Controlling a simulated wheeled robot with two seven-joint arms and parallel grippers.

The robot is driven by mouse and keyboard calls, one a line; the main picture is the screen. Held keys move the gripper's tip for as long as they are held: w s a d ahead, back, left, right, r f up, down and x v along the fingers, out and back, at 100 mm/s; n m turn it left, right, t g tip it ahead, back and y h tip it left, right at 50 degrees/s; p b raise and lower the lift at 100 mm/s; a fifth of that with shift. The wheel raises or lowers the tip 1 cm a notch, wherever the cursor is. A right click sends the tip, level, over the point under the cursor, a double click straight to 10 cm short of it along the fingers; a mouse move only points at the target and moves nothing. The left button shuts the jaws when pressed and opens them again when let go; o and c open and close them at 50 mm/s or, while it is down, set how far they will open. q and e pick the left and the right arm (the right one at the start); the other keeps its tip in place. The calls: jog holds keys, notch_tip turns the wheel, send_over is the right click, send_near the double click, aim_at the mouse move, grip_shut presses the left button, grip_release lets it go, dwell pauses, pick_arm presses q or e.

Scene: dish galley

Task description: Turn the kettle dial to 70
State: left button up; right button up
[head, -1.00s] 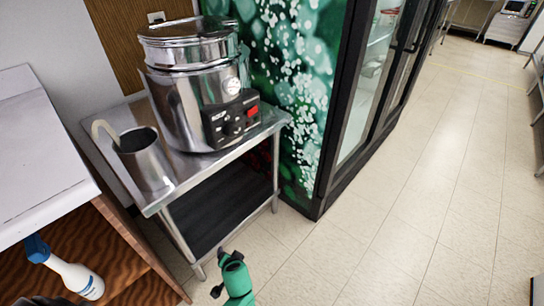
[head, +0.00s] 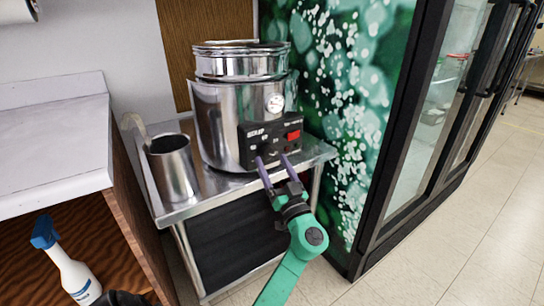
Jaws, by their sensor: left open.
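The kettle (head: 218,125) is a large shiny steel pot with a round gauge on its side. Its black control panel (head: 294,148) faces me, with a red display (head: 294,135) and small white markings. My left gripper (head: 272,158) has its two purple fingers apart, with the tips at the lower part of the panel. The dial is hard to make out between and behind the fingertips. I cannot tell whether the fingers touch it.
The kettle stands on a steel table (head: 203,207) beside a steel jug (head: 173,168). A counter (head: 55,140) and a spray bottle (head: 70,272) are at the left. A glass-door fridge (head: 425,120) with a green patterned side is at the right. Floor is clear at lower right.

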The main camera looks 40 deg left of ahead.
pick_arm(q)
jog(key=shift+x, duration=0.9)
grip_shut()
pick_arm(e)
jog(key=shift+s+f, duration=0.15)
jog(key=shift+f, duration=0.25)
